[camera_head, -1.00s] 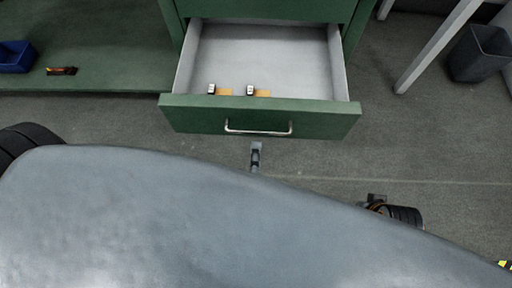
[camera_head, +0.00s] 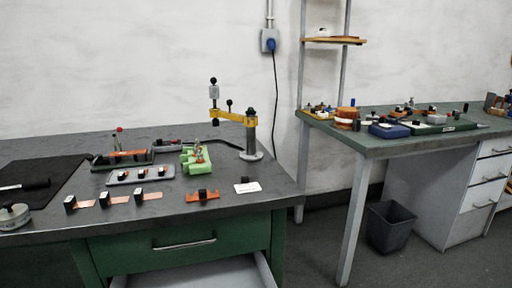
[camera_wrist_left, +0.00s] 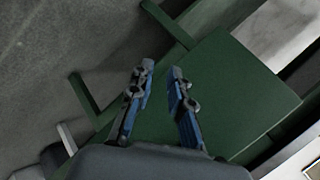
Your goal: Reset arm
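My left gripper (camera_wrist_left: 157,88) shows in the left wrist view with its two blue-padded fingers apart and nothing between them. Green metal surfaces (camera_wrist_left: 215,95) of furniture lie beyond the fingers. Neither gripper is in the head view. My right gripper shows in no current view. In the head view, the open pale drawer (camera_head: 205,274) shows at the bottom edge under the grey workbench (camera_head: 240,206). The closed green drawer front (camera_head: 180,238) with a metal handle is above it. The inside of the open drawer is mostly cut off.
The workbench holds several copper strips with black-and-white clips, a green fixture (camera_head: 196,160), a yellow-armed stand (camera_head: 248,135) and a black mat (camera_head: 40,180). A second bench (camera_head: 400,142) and a grey bin (camera_head: 390,226) stand right, with floor between.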

